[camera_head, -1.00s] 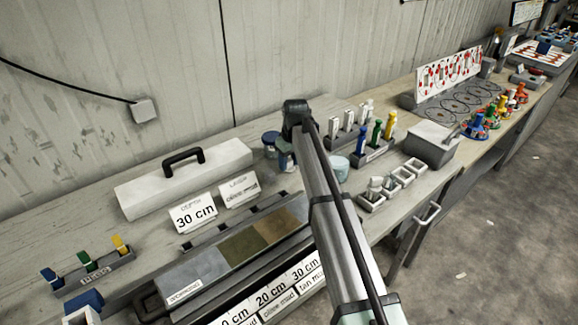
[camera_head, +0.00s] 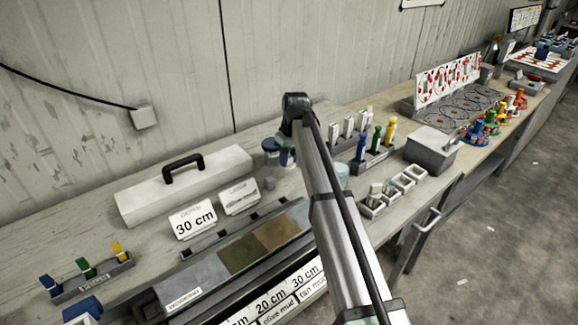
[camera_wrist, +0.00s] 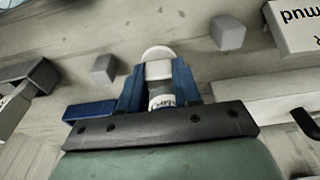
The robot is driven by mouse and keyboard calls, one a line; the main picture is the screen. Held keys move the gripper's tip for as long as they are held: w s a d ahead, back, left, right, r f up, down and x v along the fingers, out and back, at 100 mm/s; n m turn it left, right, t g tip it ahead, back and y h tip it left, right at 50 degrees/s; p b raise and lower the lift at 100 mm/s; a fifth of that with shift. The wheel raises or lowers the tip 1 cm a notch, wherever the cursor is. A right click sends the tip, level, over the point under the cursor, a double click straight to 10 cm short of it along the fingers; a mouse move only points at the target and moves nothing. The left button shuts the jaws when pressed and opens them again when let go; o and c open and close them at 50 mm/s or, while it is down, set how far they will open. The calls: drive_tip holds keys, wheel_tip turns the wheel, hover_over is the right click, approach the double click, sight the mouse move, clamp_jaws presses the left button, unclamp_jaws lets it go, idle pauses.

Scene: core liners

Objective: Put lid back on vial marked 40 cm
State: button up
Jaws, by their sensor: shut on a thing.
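My gripper (camera_wrist: 158,78) has blue fingers and is shut on a small pale piece (camera_wrist: 159,71), with a rounded white part beyond it. A white band with dark print (camera_wrist: 161,102) shows between the fingers; I cannot read it or tell whether it belongs to the held piece. White-topped vials (camera_head: 348,128) stand in a rack to the right. No 40 cm mark is readable.
A grey case (camera_head: 185,188) and a 30 cm card (camera_head: 194,220) stand to the left. A core tray (camera_head: 240,256) lies in front. A small grey cube (camera_head: 269,184) sits on the bench. A grey holder (camera_head: 390,188) and grey box (camera_head: 432,148) are to the right.

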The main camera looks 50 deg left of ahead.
sight(290, 157)
wheel_tip(290, 157, up, 4)
drive_tip(key=shift+r, duration=0.15)
drive_tip(key=shift+w+d+r, duration=0.1)
drive_tip(key=shift+r, duration=0.25)
drive_tip(key=w+d+r+m, duration=0.2)
drive_tip(key=w+d, duration=0.6)
drive_tip(key=d, duration=0.5)
drive_tip(key=w+d+r+m, duration=0.2)
drive_tip(key=w+d+m, duration=0.2)
drive_tip(key=w+d, duration=0.5)
drive_tip(key=d, duration=0.5)
drive_tip(key=shift+w+d+r+t+h, duration=0.2)
drive_tip(key=shift+t+h, duration=0.1)
drive_tip(key=shift+t, duration=0.1)
wheel_tip(290, 157, down, 6)
drive_tip(key=shift+f, duration=0.15)
drive_tip(key=shift+f, duration=0.15)
idle(0.3)
